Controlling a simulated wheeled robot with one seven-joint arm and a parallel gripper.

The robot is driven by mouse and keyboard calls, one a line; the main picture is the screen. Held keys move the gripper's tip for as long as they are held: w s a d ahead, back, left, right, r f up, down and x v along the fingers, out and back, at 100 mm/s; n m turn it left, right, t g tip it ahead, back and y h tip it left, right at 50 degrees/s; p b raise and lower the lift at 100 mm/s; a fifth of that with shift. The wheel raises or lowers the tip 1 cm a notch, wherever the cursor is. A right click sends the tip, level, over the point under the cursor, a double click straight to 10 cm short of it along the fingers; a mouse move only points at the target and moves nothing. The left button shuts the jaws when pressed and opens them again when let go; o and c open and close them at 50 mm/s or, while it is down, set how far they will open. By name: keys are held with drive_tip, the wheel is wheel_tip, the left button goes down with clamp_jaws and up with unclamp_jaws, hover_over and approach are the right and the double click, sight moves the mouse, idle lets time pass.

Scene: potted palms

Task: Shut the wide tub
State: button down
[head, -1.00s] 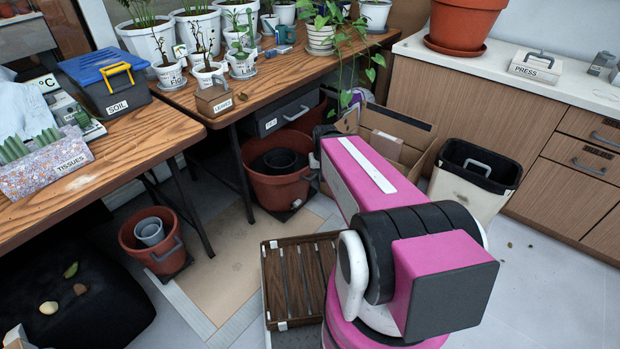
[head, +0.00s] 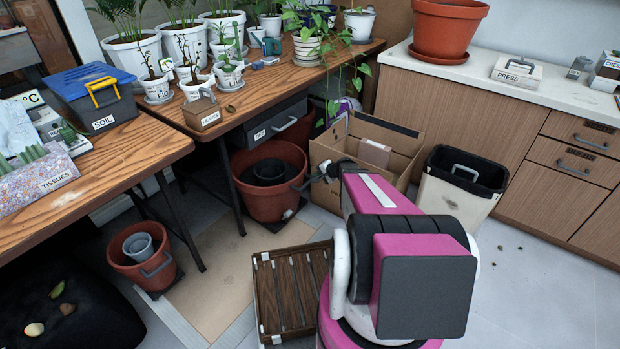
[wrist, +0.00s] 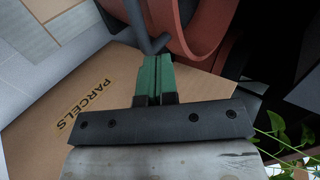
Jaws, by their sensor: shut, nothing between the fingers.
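The wide tub (head: 264,206) is a large terracotta-coloured vessel on the floor under the wooden table, in the head view. Its top is open and a dark pot (head: 270,170) sits inside. A grey bar handle (head: 301,181) sticks out on its right side. In the wrist view the tub's curved wall (wrist: 205,28) is at the top, with the grey handle (wrist: 137,22) in front. My gripper (wrist: 154,60) has green fingers, closed together and empty, with tips right at the handle's bend. I cannot tell whether they touch. In the head view my gripper (head: 326,172) is just right of the handle.
An open cardboard box (head: 408,162) stands close right of the tub; its PARCELS side (wrist: 45,135) lies below my gripper in the wrist view. A white bin (head: 450,200), a slatted crate (head: 258,300) and a smaller terracotta tub (head: 133,272) stand around. Plant leaves (wrist: 280,140) hang nearby.

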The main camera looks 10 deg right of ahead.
sight(269, 160)
drive_tip(key=x, duration=0.9)
drive_tip(key=shift+w+a+f, duration=0.2)
drive_tip(key=shift+w, duration=0.05)
drive_tip(key=shift+a, duration=0.1)
drive_tip(key=w+a, duration=0.5)
drive_tip(key=w, duration=0.1)
drive_tip(key=w+a, duration=0.5)
drive_tip(key=w, duration=0.1)
drive_tip(key=w+a, duration=0.5)
drive_tip(key=w, duration=0.1)
drive_tip(key=shift+a, duration=0.2)
